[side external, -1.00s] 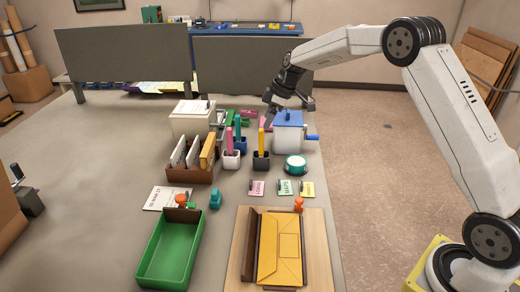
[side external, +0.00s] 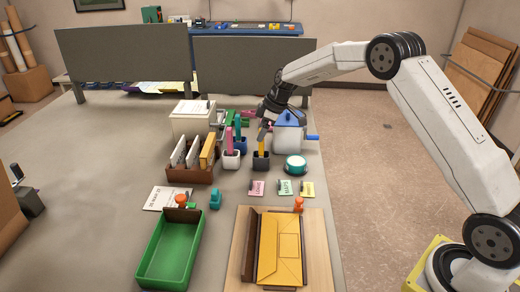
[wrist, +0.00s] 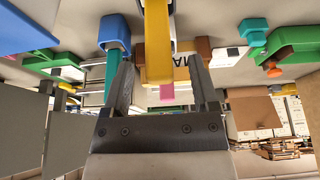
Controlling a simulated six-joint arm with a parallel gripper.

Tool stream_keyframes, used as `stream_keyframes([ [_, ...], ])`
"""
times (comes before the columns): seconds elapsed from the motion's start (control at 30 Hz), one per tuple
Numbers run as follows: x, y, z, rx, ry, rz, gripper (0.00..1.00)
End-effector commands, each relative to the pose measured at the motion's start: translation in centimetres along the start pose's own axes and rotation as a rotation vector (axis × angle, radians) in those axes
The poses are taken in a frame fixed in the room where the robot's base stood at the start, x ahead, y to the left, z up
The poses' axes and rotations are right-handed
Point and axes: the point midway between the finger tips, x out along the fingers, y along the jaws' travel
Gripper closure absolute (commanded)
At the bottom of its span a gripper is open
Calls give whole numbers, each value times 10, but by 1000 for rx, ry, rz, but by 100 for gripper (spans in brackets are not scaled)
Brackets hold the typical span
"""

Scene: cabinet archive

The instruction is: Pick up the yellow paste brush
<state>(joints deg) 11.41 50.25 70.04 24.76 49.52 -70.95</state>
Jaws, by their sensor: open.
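The yellow paste brush (side external: 261,146) stands upright in a dark square cup (side external: 261,163) near the middle of the table. My gripper (side external: 265,130) is at the brush's upper end in the side external view. In the wrist view, the yellow brush (wrist: 157,50) runs down between the two dark fingers of my gripper (wrist: 158,68), with a gap on either side. The fingers are open and hold nothing. Whether a finger touches the brush cannot be told from the side, where my gripper covers its top.
A pink brush in a white cup (side external: 231,161) and a teal one in a blue cup (side external: 240,143) stand close left. A white blue-topped box with a crank (side external: 289,137) is close right.

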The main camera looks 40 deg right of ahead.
Motion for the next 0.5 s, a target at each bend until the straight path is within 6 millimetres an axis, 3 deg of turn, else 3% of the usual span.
stream_keyframes([
  [0.2, 22, 0, 0, 0, -1, 0, 24],
  [0.5, 25, 0, 0, 0, 0, 0, 24],
])
